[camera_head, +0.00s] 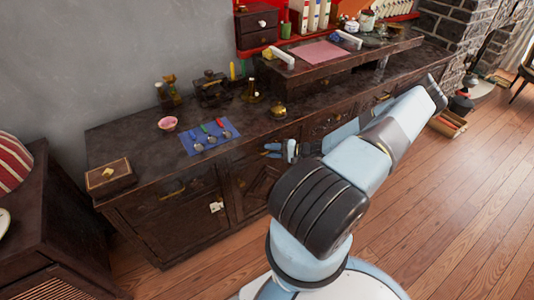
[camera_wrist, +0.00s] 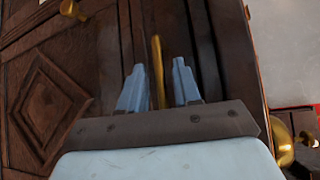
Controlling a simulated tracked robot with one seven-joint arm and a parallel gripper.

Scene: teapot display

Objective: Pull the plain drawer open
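A dark wooden drawer front (camera_wrist: 205,45) with a brass bar handle (camera_wrist: 157,62) faces my gripper in the wrist view. My gripper (camera_wrist: 159,75) has its two blue fingers apart, one on each side of the handle. Gaps show between the handle and both fingers. In the head view my gripper (camera_head: 268,150) is at the front of the long dark cabinet (camera_head: 140,155), just below its top edge and above a diamond-panelled door (camera_head: 257,182). My arm and gripper hide much of this drawer there. The drawer looks closed.
A brass bell-shaped item (camera_head: 278,111) stands near the edge above my gripper.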

